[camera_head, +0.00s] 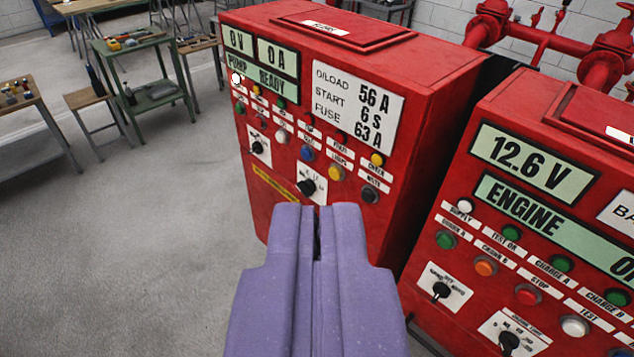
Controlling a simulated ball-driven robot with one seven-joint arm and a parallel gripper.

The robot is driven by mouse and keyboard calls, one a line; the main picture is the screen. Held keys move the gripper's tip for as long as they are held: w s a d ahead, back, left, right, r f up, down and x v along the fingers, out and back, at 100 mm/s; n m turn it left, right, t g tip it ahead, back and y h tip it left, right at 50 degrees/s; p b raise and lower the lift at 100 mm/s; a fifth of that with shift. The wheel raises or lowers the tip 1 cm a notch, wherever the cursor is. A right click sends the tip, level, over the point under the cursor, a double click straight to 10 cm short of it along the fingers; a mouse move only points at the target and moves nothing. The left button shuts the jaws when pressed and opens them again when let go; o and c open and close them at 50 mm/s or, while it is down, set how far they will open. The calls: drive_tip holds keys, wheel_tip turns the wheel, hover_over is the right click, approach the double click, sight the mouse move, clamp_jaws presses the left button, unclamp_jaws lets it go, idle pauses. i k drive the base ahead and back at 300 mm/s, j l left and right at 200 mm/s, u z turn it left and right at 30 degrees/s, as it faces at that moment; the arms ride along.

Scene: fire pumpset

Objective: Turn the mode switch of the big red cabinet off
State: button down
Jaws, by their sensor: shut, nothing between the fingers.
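Two red cabinets stand in view, and I cannot tell for sure which one the task calls big. The left red cabinet (430,130) shows "PUMP READY" and has two black rotary switches on white plates, one at the left (257,147) and one lower in the middle (307,187). The labels by them are too small to read, so I cannot tell which is the mode switch. My purple gripper (318,208) is shut and empty. Its tips appear just below the middle switch in the picture and cover the panel's lower part. Contact cannot be told.
The right red cabinet (480,190) shows "12.6 V" and "ENGINE", with its own black switches (440,290) and coloured buttons. Red pipes (600,70) run behind. A green tool table (135,45) and wooden benches stand at the back left. The grey floor (150,230) at left is clear.

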sight(256, 147)
drive_tip(key=i+j, duration=0.1)
drive_tip(key=j, duration=0.35)
drive_tip(key=i+j+u, duration=0.1)
drive_tip(key=j, duration=0.4)
drive_tip(key=i+j, duration=0.2)
drive_tip(key=i, duration=0.3)
drive_tip(key=i+j+u, duration=0.15)
drive_tip(key=i, duration=0.35)
drive_tip(key=j, duration=0.1)
